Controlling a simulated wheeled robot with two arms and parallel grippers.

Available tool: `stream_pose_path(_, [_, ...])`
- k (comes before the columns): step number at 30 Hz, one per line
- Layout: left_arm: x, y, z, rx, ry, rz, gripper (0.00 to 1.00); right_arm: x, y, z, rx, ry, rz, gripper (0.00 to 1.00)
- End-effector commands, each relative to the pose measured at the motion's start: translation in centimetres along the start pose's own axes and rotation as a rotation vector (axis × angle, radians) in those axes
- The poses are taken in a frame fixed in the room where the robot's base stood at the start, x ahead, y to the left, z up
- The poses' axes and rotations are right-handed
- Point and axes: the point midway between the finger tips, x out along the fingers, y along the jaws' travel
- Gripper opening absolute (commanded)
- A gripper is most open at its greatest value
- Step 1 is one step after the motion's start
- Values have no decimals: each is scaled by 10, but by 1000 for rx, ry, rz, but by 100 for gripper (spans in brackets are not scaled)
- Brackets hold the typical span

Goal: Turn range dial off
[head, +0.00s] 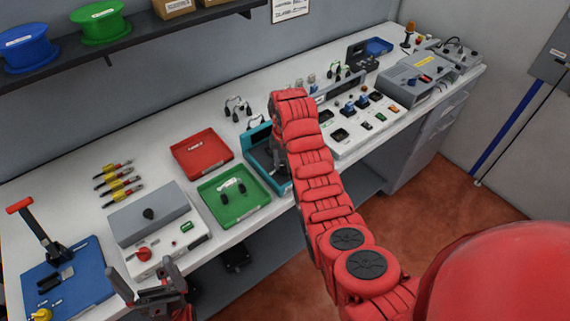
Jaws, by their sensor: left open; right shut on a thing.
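No readable label marks the range dial. A grey and white box (150,222) at the left front has a black knob (148,213) on its lid and a red knob (144,253) on its front. A white panel (357,123) behind my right arm carries dark dials and blue parts. My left gripper (147,283) is open, low in front of the box and near the red knob; contact cannot be told. My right arm reaches over the bench to the teal tray (264,171). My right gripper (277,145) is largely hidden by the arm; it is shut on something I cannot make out.
A red tray (202,152) and a green tray (212,206) holding a light part lie between box and teal tray. Yellow-handled tools (118,180) lie behind the box. A blue fixture (68,282) stands at far left. Grey instruments (413,80) fill the right end.

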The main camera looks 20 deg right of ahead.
Motion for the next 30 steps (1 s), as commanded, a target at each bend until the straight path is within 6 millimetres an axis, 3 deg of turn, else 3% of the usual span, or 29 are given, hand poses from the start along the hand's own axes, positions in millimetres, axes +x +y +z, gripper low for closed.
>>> stream_pose_path(19, [0, 0, 0, 0, 0, 0, 100, 0, 0, 0, -49, 0, 0, 0])
stream_pose_path(20, [0, 0, 0, 0, 0, 0, 100, 0, 0, 0, -49, 0, 0, 48])
stream_pose_path(21, [0, 0, 0, 0, 0, 0, 100, 0, 0, 0, -49, 0, 0, 55])
stream_pose_path(24, [0, 0, 0, 0, 0, 0, 100, 0, 0, 0, -49, 0, 0, 73])
stream_pose_path(30, [0, 0, 0, 0, 0, 0, 100, 0, 0, 0, -49, 0, 0, 73])
